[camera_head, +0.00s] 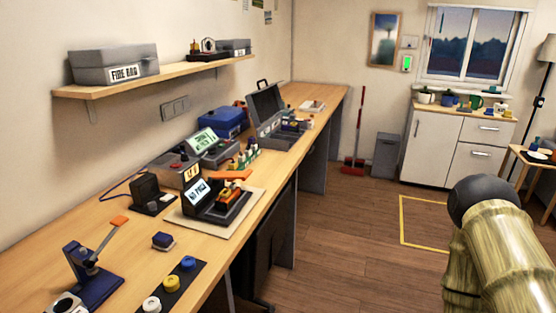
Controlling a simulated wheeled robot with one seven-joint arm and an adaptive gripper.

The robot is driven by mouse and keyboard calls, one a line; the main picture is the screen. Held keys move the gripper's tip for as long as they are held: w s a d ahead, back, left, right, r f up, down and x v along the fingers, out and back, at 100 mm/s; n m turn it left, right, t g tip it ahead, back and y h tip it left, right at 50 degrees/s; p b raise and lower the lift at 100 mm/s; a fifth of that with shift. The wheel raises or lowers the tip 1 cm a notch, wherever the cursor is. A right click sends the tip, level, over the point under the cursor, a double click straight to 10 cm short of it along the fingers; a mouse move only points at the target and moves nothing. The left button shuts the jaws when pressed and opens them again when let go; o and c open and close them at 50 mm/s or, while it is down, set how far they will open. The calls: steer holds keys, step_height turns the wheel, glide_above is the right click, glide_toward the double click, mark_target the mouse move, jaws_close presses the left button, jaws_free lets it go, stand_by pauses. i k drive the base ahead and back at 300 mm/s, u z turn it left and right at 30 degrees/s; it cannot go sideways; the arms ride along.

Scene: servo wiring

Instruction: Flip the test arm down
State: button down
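A small blue stand (92,288) sits at the near left of the long workbench. From it a grey lever with an orange tip (119,221) rises at a slant up and to the right. Farther along, a dark tester with a "NO PULSE" screen (197,193) stands on a pale mat, with an orange bar (237,175) raised over its body. No label shows which of these is the test arm. My gripper is not in view; a bamboo-patterned part with a dark round end at the lower right appears to be my arm, apart from the bench.
Near the blue stand are a small blue block (163,241) and a dark strip (176,287) with yellow, white and blue round pieces. A dark box (149,191), a blue case (222,122) and an open grey case (268,105) stand farther back.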

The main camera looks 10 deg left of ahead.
mark_target(231, 175)
steer(key=z, duration=0.15)
steer(key=i, duration=0.95)
steer(key=u, duration=0.6)
